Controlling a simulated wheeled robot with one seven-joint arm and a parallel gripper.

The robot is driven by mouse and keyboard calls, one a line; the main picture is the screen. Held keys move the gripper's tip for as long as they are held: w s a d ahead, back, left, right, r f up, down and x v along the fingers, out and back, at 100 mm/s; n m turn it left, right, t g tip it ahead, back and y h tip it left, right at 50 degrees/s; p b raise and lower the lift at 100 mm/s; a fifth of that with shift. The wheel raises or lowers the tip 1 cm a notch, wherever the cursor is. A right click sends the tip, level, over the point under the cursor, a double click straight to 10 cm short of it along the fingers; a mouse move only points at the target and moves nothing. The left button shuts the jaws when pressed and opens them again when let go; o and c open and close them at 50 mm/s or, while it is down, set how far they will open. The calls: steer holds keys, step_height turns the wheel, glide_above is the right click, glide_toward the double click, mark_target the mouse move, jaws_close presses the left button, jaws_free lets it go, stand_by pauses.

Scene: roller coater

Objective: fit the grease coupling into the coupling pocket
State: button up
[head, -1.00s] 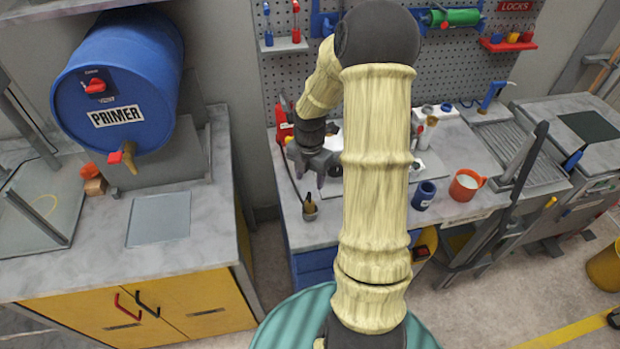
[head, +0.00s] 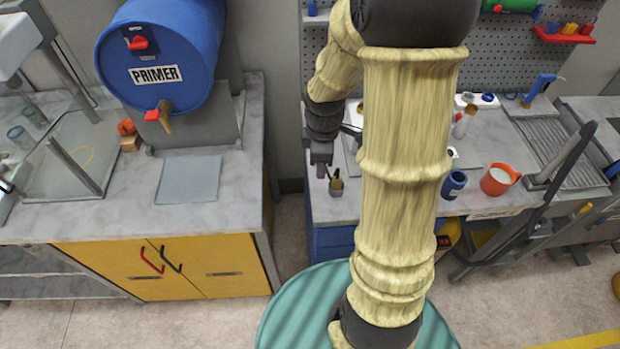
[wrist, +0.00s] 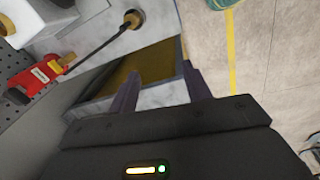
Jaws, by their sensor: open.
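A small dark holder with a yellowish-brown top, which looks like the grease coupling (head: 336,184), stands near the front left corner of the right-hand bench. In the wrist view a round brass-coloured piece (wrist: 132,19) at the end of a black hose appears to be the same thing, at the top edge. My gripper (head: 321,170) is just left of it in the head view, pointing down. In the wrist view its two fingers (wrist: 160,88) are spread, with nothing held between them. I cannot make out the coupling pocket.
A red labelled device (wrist: 40,75) is at the hose's other end. A blue cup (head: 453,185) and an orange mug (head: 498,180) stand right of my arm. The left bench holds a blue primer drum (head: 160,55) and a flat grey plate (head: 188,180). A floor gap separates the benches.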

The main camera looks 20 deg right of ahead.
steer(key=s+a+r+m+t, duration=0.1)
steer(key=s+a+r+m, duration=0.3)
steer(key=m, duration=0.9)
steer(key=s+a, duration=0.2)
steer(key=s, duration=0.1)
steer(key=shift+s, duration=0.35)
steer(key=shift+f+b, duration=0.55)
steer(key=shift+b, duration=0.05)
